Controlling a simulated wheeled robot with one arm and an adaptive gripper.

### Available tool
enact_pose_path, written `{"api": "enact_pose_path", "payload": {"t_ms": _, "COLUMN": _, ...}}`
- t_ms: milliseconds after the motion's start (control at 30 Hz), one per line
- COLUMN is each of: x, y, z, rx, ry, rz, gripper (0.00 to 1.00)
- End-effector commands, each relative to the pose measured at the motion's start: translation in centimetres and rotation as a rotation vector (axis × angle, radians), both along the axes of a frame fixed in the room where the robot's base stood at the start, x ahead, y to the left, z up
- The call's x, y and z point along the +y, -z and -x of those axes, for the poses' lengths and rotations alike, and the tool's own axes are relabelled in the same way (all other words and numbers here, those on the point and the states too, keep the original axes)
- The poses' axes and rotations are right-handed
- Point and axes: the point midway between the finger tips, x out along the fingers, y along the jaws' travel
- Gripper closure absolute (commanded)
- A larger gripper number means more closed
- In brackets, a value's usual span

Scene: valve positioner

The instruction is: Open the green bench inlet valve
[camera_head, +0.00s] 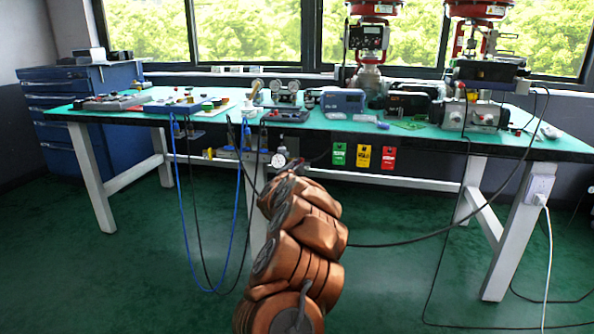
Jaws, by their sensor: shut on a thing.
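The green-topped bench (220,121) stands across the view by the windows. A round white pressure gauge (278,160) and pipe fittings hang under its front edge, left of centre. My copper-coloured arm rises from the bottom middle to these fittings. My gripper (293,167) is small and dark at the arm's far end, just right of the gauge. It is shut on the inlet valve's handle, at a small red patch there. My wrist hides most of the fingers and valve, so the handle's angle cannot be told.
Green, yellow and red tags (363,156) hang right of the gripper. White bench legs (514,245) stand at both sides. A blue drawer cabinet (100,120) stands at left. Open green floor lies in front.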

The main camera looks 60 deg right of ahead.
Motion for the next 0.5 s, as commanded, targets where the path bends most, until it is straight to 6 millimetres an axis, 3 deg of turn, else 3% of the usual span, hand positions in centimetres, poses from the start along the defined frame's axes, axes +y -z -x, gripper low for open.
{"api": "enact_pose_path", "payload": {"t_ms": 500, "x": -0.06, "y": 0.59, "z": 0.16, "rx": -0.432, "ry": 0.002, "rz": -0.161, "gripper": 1.0}}
